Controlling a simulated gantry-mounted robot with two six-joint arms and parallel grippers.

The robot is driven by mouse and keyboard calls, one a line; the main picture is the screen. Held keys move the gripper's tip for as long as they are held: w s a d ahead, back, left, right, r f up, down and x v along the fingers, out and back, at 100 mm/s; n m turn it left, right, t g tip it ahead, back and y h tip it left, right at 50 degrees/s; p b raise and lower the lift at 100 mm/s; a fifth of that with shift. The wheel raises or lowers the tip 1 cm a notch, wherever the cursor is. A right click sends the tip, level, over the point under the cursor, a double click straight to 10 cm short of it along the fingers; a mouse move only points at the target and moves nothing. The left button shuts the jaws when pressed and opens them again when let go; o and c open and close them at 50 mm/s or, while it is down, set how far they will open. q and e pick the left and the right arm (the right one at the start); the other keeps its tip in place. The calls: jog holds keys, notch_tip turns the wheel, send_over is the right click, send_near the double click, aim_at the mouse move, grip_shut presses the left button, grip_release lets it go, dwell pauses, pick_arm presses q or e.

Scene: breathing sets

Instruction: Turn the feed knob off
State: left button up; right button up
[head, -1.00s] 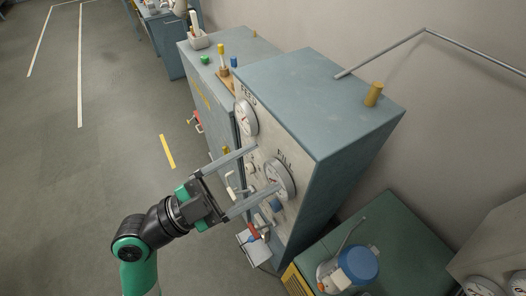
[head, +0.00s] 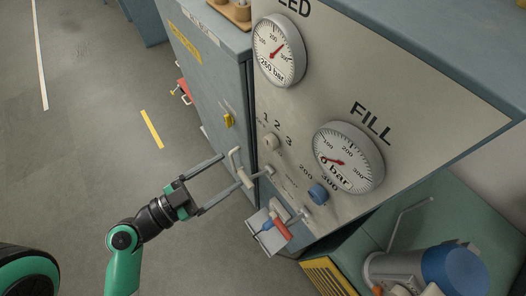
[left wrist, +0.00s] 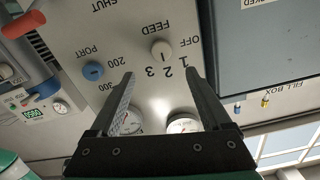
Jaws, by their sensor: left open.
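The feed knob (head: 269,142) is a small pale round knob on the panel of the blue-grey cabinet, below the numerals 1, 2, 3. In the left wrist view the knob (left wrist: 161,49) appears upside down, beside FEED and OFF. Which mark it points at is too small to tell. My left gripper (head: 232,171) is open and empty, its fingers pointing at the panel. In the left wrist view the knob lies beyond and roughly between the fingertips (left wrist: 160,74), apparently untouched. My right gripper is not in view.
A pale T-shaped handle (head: 241,168) sticks out from the panel near my left fingertips. A blue knob (head: 318,193) and the FILL gauge (head: 348,157) are to the right. The feed gauge (head: 279,50) is above. A red-handled part (head: 282,228) projects below.

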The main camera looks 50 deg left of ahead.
aim_at(267, 145)
pick_arm(q)
jog(key=w+p, duration=0.3)
jog(key=w, duration=0.8)
jog(key=shift+w+d+r, duration=0.1)
jog(key=shift+w+d, duration=0.05)
jog(key=shift+w, duration=0.25)
grip_shut()
